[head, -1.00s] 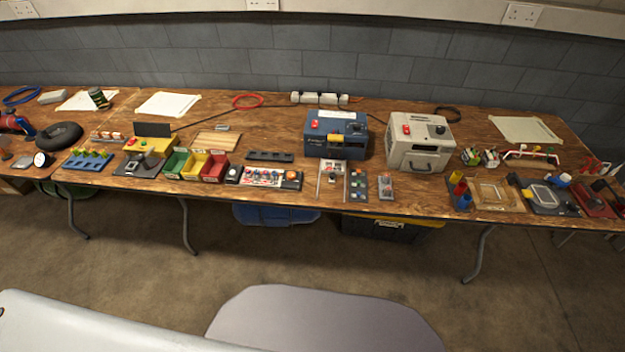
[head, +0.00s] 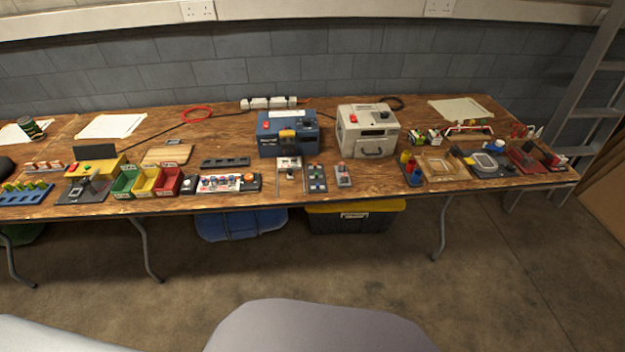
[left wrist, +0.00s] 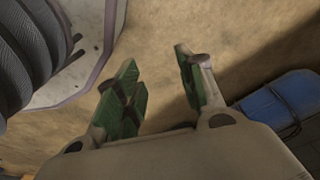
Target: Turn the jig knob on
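I cannot tell for sure which item is the jig. A yellow box with a dark base plate (head: 82,190) stands at the left of the bench. A cream box (head: 368,140) with a red switch and a dark knob (head: 385,115) on top stands right of centre. A blue box (head: 270,146) with a red switch stands beside it. My left gripper (left wrist: 158,75) shows in the left wrist view, its green-padded fingers apart and empty above the floor, away from the bench top. It is not in the head view. My right gripper is in neither view.
A long wooden bench (head: 225,120) runs along the grey block wall. Green, yellow and red bins (head: 168,181) sit near its front edge. A blue tub (head: 240,226) and a black tub with a yellow lid (head: 350,219) stand under it. A ladder (head: 590,100) leans at the right. Floor in front is clear.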

